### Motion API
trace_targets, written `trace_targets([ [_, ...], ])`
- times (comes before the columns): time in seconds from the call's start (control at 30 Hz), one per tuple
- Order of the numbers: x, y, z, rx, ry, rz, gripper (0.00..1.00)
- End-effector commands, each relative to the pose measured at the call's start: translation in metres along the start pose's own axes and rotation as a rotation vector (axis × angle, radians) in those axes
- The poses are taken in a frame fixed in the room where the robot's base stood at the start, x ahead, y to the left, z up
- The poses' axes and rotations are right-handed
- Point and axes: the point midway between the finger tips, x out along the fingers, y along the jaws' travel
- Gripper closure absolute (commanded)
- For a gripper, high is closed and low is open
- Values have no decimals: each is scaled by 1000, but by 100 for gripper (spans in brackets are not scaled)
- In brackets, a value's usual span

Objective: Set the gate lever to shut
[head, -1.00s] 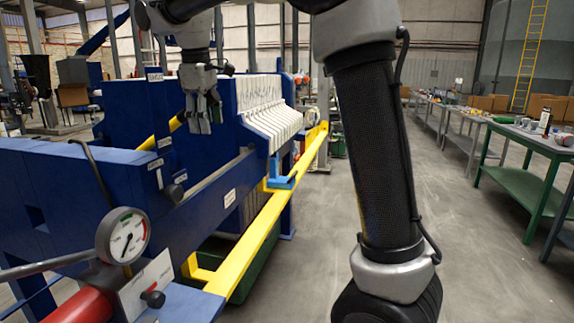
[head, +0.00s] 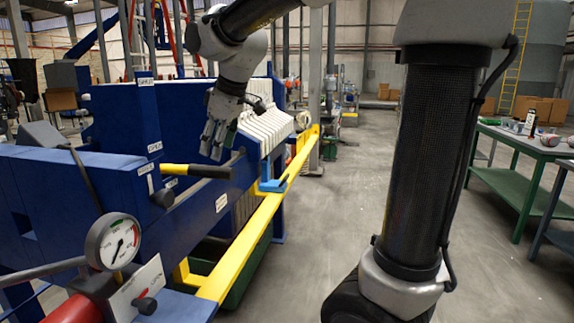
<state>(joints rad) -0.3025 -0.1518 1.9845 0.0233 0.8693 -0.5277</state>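The lever that I take for the gate lever has a yellow bar (head: 175,169) and a black grip (head: 211,172). It sticks out almost level to the right from the blue press frame (head: 60,190). Small white labels (head: 154,147) sit on the frame near its base, too small to read surely. My gripper (head: 212,155) points down just above the black grip, with its fingers seemingly apart and nothing seen between them. I cannot tell whether a fingertip touches the grip.
A pressure gauge (head: 112,241) and a small panel with a black knob (head: 146,305) are at the near left. A long yellow rail (head: 240,248) runs along the press side. White filter plates (head: 265,130) stand behind my gripper. The floor (head: 320,215) to the right is clear.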

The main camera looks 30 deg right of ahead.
Motion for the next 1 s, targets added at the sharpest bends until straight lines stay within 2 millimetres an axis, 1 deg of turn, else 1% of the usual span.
trace_targets([
  [0.03, -3, -1, 13, 29, -7, 3, 49],
  [0.1, -9, -2, 28, 69, -12, 9, 49],
  [0.37, -27, -10, 82, 214, -33, 28, 49],
  [0.6, -39, -22, 130, 348, -50, 47, 49],
  [0.7, -43, -27, 148, 396, -56, 54, 49],
  [0.8, -44, -32, 160, 433, -61, 60, 49],
  [0.9, -46, -35, 169, 457, -64, 63, 49],
  [1.0, -46, -36, 173, 471, -65, 65, 49],
])
